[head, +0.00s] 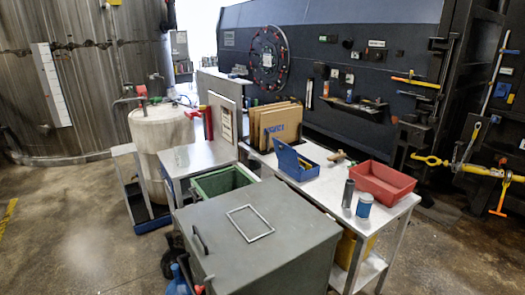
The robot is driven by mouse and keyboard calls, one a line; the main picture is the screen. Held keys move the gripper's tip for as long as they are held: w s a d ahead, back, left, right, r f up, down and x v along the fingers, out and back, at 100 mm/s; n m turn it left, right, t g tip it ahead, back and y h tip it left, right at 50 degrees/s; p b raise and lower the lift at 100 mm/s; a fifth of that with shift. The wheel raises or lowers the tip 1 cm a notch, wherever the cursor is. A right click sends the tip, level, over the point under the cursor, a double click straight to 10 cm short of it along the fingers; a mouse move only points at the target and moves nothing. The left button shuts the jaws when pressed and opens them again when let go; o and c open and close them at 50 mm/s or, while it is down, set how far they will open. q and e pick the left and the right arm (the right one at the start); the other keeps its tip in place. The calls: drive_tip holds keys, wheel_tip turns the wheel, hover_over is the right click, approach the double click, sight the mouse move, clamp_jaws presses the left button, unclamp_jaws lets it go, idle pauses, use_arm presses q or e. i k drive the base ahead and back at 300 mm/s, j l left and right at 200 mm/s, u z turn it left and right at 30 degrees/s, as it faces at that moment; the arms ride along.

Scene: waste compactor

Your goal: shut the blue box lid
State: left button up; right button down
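The blue box (300,174) sits on the white table (328,185), right of the green bin. Its lid (285,155) is raised and tilted up at the back left side of the box, so the box is open. The box's inside is mostly too small to make out. Neither of my grippers shows in the head view.
A red tray (382,183), a dark cylinder (348,193) and a blue can (364,206) stand right of the box. Cardboard pieces (279,122) stand behind it. A grey cabinet (257,238) fills the front; a green bin (222,181) stands behind it.

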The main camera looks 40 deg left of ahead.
sight(288, 155)
drive_tip(key=i+l+u, duration=0.1)
drive_tip(key=u, duration=0.35)
drive_tip(key=i+l+u, duration=0.2)
drive_tip(key=u, duration=0.3)
drive_tip(key=i+l+u, duration=0.25)
drive_tip(key=u, duration=0.2)
drive_tip(key=i+l+u, duration=0.15)
drive_tip(key=u, duration=0.25)
drive_tip(key=i+l+u, duration=0.15)
drive_tip(key=l+u, duration=0.25)
drive_tip(key=i+l+u, duration=0.1)
drive_tip(key=u, duration=0.35)
drive_tip(key=i+l+u, duration=0.15)
drive_tip(key=l+u, duration=0.3)
drive_tip(key=l, duration=0.15)
drive_tip(key=l+u, duration=0.45)
drive_tip(key=l, duration=0.15)
